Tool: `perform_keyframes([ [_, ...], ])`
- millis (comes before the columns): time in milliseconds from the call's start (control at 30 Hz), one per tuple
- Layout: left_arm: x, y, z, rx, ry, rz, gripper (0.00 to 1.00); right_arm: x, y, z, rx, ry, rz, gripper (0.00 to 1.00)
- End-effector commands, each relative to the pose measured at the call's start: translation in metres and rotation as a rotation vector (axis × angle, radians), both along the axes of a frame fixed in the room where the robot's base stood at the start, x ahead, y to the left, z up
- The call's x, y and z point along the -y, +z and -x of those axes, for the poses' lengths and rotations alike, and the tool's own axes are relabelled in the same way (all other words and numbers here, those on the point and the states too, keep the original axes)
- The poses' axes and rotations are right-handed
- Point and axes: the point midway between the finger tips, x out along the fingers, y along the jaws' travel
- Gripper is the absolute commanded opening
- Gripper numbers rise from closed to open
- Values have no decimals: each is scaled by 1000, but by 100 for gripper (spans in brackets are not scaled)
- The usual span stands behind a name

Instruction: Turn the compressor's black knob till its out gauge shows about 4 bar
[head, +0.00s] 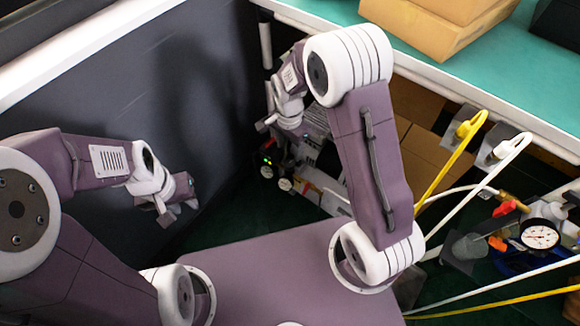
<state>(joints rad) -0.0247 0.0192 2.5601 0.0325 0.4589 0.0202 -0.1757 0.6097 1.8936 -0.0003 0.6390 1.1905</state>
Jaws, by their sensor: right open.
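Two small round gauges, a left one (266,172) and a right one (285,184), sit low on equipment in the middle of the head view, beside a green light. Their readings are too small to make out. A larger white-faced gauge (540,235) stands at the far right, among fittings. I cannot tell which gauge is the compressor's out gauge, and I cannot pick out the black knob. My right gripper (278,122) is open and empty, above the small gauges. My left gripper (178,212) looks open and empty, in front of the dark panel, apart from the equipment.
A green-topped bench (480,90) runs along the back right, with a cardboard box (430,25) on it. A yellow hose (440,175) and a white hose (480,185) hang from its edge. A dark panel (130,90) fills the left. Red-handled fittings (505,208) stand at right.

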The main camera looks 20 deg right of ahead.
Motion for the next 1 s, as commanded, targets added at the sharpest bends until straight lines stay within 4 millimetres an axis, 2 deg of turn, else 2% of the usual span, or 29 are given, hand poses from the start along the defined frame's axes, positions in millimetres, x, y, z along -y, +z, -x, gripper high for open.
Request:
perform_keyframes([
  [167,0,-9,0,1,0,0,31,0,-11,1,0,1,0,55],
  [533,0,-64,0,0,0,0,31,1,-86,1,-1,2,0,55],
  [633,0,-68,0,0,0,0,31,1,-91,1,0,2,0,55],
  [833,0,-65,0,0,0,0,31,0,-88,1,1,2,-1,55],
  [867,0,-65,0,0,0,0,31,0,-88,1,1,2,-1,50],
  [1000,0,-65,0,0,0,0,31,0,-88,1,1,3,-1,11],
])
